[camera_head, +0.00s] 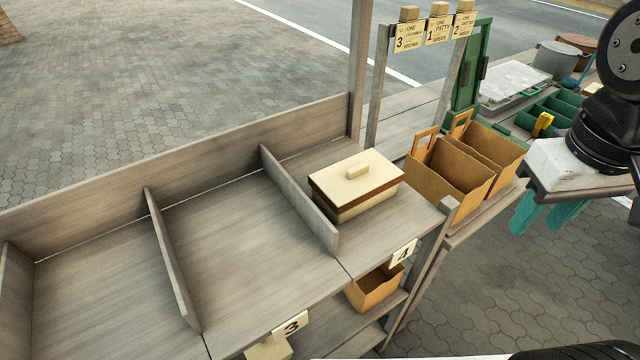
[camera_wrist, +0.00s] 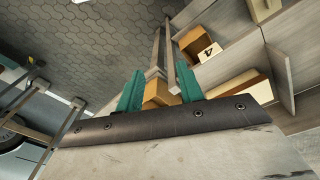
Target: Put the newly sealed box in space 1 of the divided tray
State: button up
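A cream lidded box (camera_head: 355,183) with a brown band and a small knob sits in the compartment marked 4 of a grey wooden divided tray (camera_head: 230,230). The lid looks closed. The box also shows in the wrist view (camera_wrist: 240,88), right of the fingers. Thin upright dividers split the tray; labels 3 and 4 show on its front edge, and no label 1 is in view. The two compartments left of the box are empty where visible. My gripper (camera_head: 541,216) has teal fingers, spread apart, right of the tray and away from the box. Nothing appears held between them.
Brown paper bags (camera_head: 450,170) stand right of the tray, between it and my gripper. An open brown carton (camera_head: 375,288) sits on the shelf below. A post (camera_head: 360,65) rises behind the tray. A green compartmented tray (camera_head: 550,110) and a pot (camera_head: 556,60) stand at back right.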

jog(key=w+a+n+g+h, duration=0.2)
jog(key=w+a+n+h, duration=0.1)
jog(key=w+n, duration=0.35)
jog(key=n+t+h, duration=0.7)
jog(key=n+t, duration=0.1)
jog(key=n, duration=0.9)
send_near(355, 168)
jog(key=d, duration=0.1)
jog(key=x, duration=0.7)
jog(key=shift+w+f, duration=0.3)
grip_shut()
